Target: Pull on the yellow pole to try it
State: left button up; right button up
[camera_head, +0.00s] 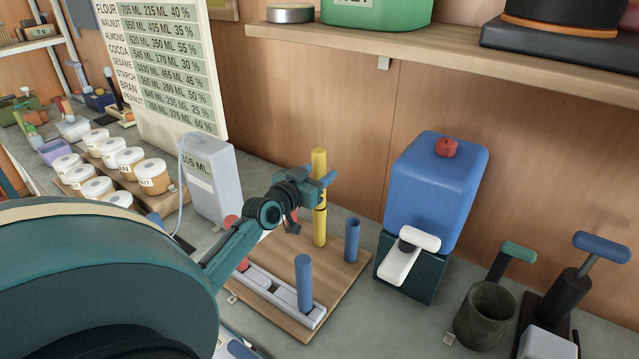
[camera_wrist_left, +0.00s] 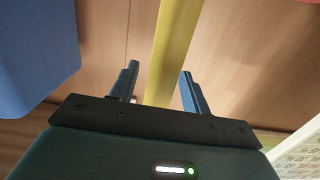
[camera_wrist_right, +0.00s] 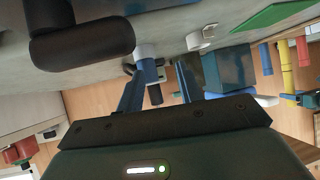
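The yellow pole (camera_head: 319,228) stands upright on a wooden board (camera_head: 345,275) on the counter. My left gripper (camera_head: 325,186) is at the upper half of the pole. In the left wrist view the yellow pole (camera_wrist_left: 170,60) passes between the two fingers of my left gripper (camera_wrist_left: 160,88), with a gap showing on both sides. The left gripper is open around it. My right gripper (camera_wrist_right: 160,80) shows in the right wrist view with its fingers apart and nothing clearly held. I do not make it out in the head view.
A blue pole (camera_head: 304,283) and a short blue tube (camera_head: 352,240) stand on the same board. A blue dispenser (camera_head: 435,190) with a white handle is to the right. A grey dispenser (camera_head: 208,180) is to the left. A wooden shelf (camera_head: 430,52) hangs above.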

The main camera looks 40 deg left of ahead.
pick_arm(q)
jog(key=shift+o, duration=0.6)
jog(key=shift+f, duration=0.15)
jog(key=shift+s, duration=0.15)
jog(key=s+d+r, duration=0.1)
jog(key=s, duration=1.1)
jog(key=shift+s+d+b, duration=0.25)
jog(key=shift+s+b, duration=0.15)
jog(key=shift+b, duration=0.05)
